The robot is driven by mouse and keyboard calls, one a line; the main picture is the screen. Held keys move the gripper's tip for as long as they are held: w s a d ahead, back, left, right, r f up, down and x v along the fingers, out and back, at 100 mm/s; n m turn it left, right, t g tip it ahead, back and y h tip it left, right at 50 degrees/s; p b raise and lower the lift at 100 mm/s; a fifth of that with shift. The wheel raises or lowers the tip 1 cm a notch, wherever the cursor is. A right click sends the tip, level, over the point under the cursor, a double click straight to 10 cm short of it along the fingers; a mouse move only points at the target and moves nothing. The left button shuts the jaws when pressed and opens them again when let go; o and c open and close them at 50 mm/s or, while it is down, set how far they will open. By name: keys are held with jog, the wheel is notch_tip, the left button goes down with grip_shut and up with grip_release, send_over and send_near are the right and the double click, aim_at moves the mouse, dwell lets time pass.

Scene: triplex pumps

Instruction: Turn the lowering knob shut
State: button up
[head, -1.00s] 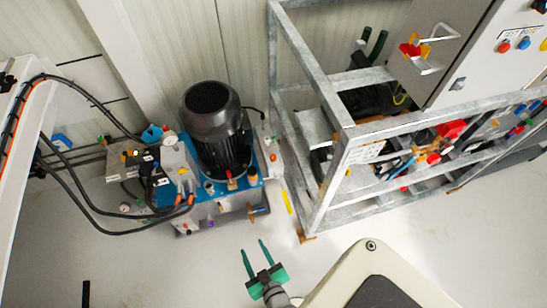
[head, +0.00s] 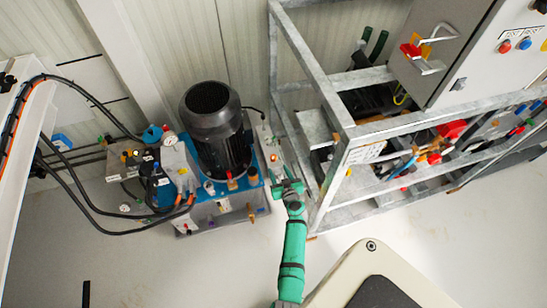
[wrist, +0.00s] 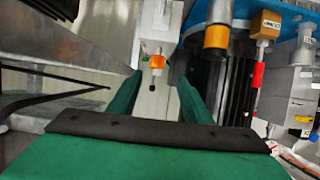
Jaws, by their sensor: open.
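My gripper (wrist: 157,92) is open; its two green fingers point at a light grey block (wrist: 161,22) in the wrist view. A small fitting with an orange collar and dark tip (wrist: 157,62) sticks out of this block, seen in the gap between the fingers. Contact cannot be told. No label reads as the lowering knob, so I cannot tell whether this fitting is it. In the head view my gripper (head: 287,186) is at the right end of the blue pump unit (head: 227,197), below its narrow side block (head: 267,143); its fingertips are hard to make out.
A black motor (head: 216,130) stands on the pump unit. A grey metal frame (head: 341,165) rises close to the right of my gripper. In the wrist view an orange-capped cylinder (wrist: 216,42) and a red-sleeved fitting (wrist: 258,75) are to the right. Open floor (head: 180,270) lies in front.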

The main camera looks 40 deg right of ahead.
aim_at(274, 158)
jog(key=x, duration=0.8)
jog(key=shift+w+d+r, duration=0.1)
jog(key=shift+d+r, duration=0.1)
jog(key=shift+d, duration=0.25)
jog(key=shift+w+d+f, duration=0.3)
jog(key=shift+w+d, duration=0.05)
jog(key=shift+w, duration=0.05)
jog(key=shift+x, duration=0.8)
jog(key=shift+w+a, duration=0.1)
jog(key=shift+c, duration=0.7)
jog(key=c, duration=0.9)
